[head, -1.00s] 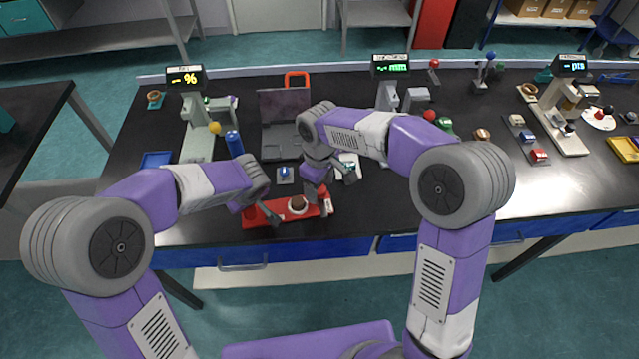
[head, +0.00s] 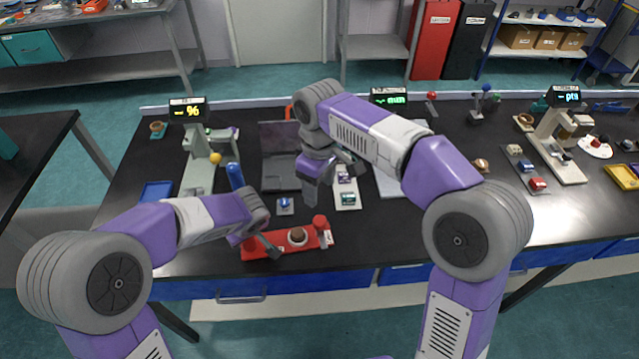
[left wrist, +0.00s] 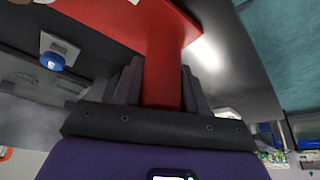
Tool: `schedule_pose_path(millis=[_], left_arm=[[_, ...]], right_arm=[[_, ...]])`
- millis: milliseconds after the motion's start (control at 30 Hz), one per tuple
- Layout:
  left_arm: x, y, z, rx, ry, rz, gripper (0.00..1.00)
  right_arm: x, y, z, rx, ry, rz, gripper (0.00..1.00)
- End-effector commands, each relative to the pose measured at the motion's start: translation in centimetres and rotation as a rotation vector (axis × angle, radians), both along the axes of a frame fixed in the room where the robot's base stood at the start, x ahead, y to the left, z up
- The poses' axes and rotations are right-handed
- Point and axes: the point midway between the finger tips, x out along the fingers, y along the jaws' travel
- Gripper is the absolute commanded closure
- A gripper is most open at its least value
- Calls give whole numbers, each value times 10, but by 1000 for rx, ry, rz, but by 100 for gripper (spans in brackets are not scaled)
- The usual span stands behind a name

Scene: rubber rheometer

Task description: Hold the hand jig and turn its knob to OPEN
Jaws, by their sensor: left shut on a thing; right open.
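The hand jig is a red bar (head: 272,248) lying near the front edge of the black bench, with a red post (head: 320,223) at its right end. Its knob (head: 297,236) is round, brown and pale, in the middle of the bar. The knob's marking is too small to read. My left gripper (head: 262,242) is at the jig's left part. In the left wrist view its fingers are shut on the jig's red handle (left wrist: 162,75). My right gripper (head: 330,182) is open and empty, above and behind the jig, apart from it.
A blue button on a grey base (head: 285,203) stands just behind the jig. A dark laptop-like case (head: 280,172) and a pale card with small items (head: 346,190) lie farther back. A blue cylinder (head: 235,176) stands to the left. The bench right of the jig is clear.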

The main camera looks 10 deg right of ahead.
Motion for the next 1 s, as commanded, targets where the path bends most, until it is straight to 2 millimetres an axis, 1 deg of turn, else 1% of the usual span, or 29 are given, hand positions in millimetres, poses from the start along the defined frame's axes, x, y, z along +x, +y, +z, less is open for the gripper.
schedule_pose_path(millis=[267, 300, 400, 467, 767, 867, 967, 1000], left_arm=[[0, 0, 0, -1, -2, 1, 99], [0, 0, 0, 0, -1, 0, 52], [0, 0, 0, 0, -1, 0, 37], [0, 0, 0, -1, 0, 0, 28], [0, 0, 2, 0, -1, 0, 28], [-2, -2, 9, -2, -3, 0, 28], [-8, -6, 24, -3, -5, -2, 28], [-10, -7, 32, -3, -6, -1, 28]], right_arm=[[0, 0, 0, 1, -1, 0, 37], [0, 0, 0, 0, -1, 0, 37], [0, 0, 0, 0, -1, 0, 37], [0, 0, 0, 0, -1, 0, 37], [0, 0, 0, 0, -1, 0, 37], [0, 0, 0, 0, -1, 0, 37], [0, 0, 0, 0, -1, 0, 37], [0, 0, 0, 0, -1, 0, 37]])
